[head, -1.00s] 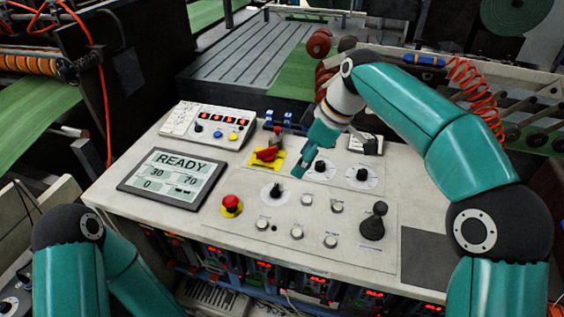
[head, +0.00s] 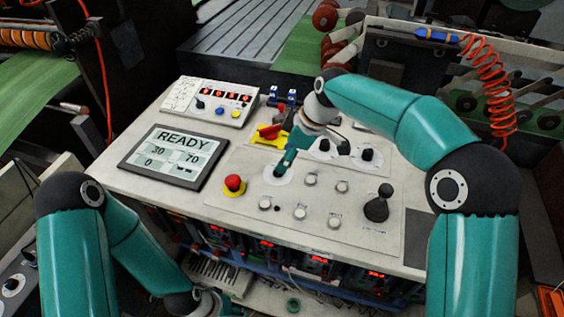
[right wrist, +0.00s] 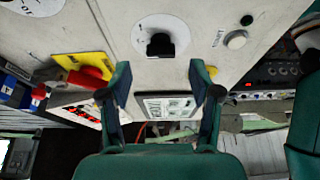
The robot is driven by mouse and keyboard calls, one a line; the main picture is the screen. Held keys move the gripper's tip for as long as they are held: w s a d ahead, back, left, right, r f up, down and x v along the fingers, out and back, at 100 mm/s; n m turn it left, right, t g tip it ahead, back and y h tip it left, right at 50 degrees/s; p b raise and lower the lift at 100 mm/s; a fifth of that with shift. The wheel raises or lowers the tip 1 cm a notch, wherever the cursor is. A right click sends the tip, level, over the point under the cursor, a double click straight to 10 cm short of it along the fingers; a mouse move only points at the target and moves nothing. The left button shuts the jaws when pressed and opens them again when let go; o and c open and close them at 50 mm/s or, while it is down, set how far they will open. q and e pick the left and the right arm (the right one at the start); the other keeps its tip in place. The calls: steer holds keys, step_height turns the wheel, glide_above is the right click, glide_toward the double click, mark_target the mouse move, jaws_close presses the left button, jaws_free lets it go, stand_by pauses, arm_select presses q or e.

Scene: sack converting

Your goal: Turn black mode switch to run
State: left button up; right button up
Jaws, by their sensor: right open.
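The black mode switch (right wrist: 160,45) is a knob on a round white dial, seen in the right wrist view just beyond and between my fingertips. In the head view its white dial (head: 269,177) shows, but the knob is mostly hidden by my right gripper (head: 284,164). My right gripper, also in the right wrist view (right wrist: 160,78), is open and empty, with its fingers apart on either side of the knob's line. I cannot tell whether they touch it. The dial's lettering is too small to read. My left gripper is low at the bottom edge, unclear.
A red emergency button (head: 234,183) and a READY screen (head: 172,156) lie left of the dial. A red handle (head: 270,131) on a yellow plate stands behind. Two more black knobs, several white buttons (head: 300,213) and a black joystick (head: 377,207) are to the right.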

steer(key=shift+x, duration=2.1)
steer(key=c, duration=1.1)
steer(key=shift+d, duration=0.2)
steer(key=shift+c, duration=0.2)
steer(key=shift+s+a, duration=0.1)
steer(key=shift+a, duration=0.05)
